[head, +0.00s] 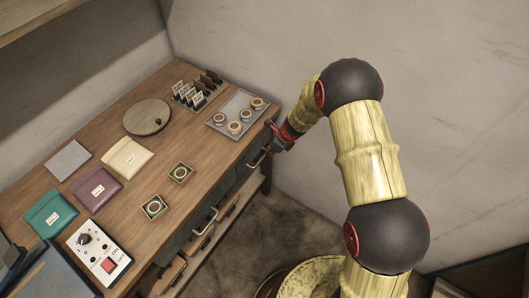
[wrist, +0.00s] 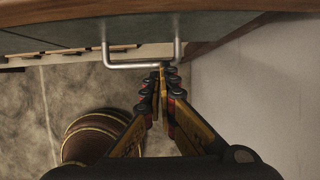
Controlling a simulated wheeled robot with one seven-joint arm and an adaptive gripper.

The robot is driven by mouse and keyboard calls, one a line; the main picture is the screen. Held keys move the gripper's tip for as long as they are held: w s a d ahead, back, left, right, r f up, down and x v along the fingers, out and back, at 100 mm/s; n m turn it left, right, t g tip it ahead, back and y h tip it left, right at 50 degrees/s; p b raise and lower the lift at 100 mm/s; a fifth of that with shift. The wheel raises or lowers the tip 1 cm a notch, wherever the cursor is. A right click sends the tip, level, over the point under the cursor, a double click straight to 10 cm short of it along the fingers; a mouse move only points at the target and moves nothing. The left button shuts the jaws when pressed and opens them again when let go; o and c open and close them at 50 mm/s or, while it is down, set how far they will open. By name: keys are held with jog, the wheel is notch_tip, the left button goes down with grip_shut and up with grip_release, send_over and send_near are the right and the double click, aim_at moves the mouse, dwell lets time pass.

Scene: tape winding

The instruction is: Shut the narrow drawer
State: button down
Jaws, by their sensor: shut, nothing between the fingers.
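A dark drawer front (wrist: 80,33) with a U-shaped metal handle (wrist: 140,66) spans the top of the wrist view. In the head view, a handle (head: 257,159) shows at the far right end of the desk front. My gripper (wrist: 167,69) is shut and empty, with its fingertips at the handle's bar, near its right end. I cannot tell whether they touch it. In the head view my gripper (head: 272,128) is beside the desk's right end, partly hidden by my wrist. How far this drawer stands out is unclear.
The desktop holds a tray of tape rolls (head: 235,112), a round board (head: 147,116), envelopes (head: 96,188) and a switch box (head: 98,251). A wall (wrist: 270,90) is close on the right.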

jog(key=p+v, duration=0.3)
jog(key=v, duration=0.7)
jog(key=shift+d, duration=0.2)
jog(key=shift+s, duration=0.1)
jog(key=s+r+n+g, duration=0.3)
jog(key=s+r+n, duration=0.3)
jog(key=s+n, duration=0.75)
jog(key=s+d+r+n+t+h, duration=0.1)
jog(key=s+d+r+n+t, duration=0.1)
jog(key=s+r, duration=0.4)
jog(key=s+d+r+n+t+h, duration=0.1)
jog(key=s+d+r+n, duration=0.4)
jog(key=r, duration=0.8)
jog(key=s+d+r+n+t+h+b, duration=0.1)
jog(key=s+d+r+n+t, duration=0.2)
jog(key=s+r, duration=0.4)
notch_tip(320, 180, up, 3)
jog(key=shift+d+f+n+h, duration=0.1)
jog(key=shift+d+n+h, duration=0.3)
jog(key=shift+n, duration=0.45)
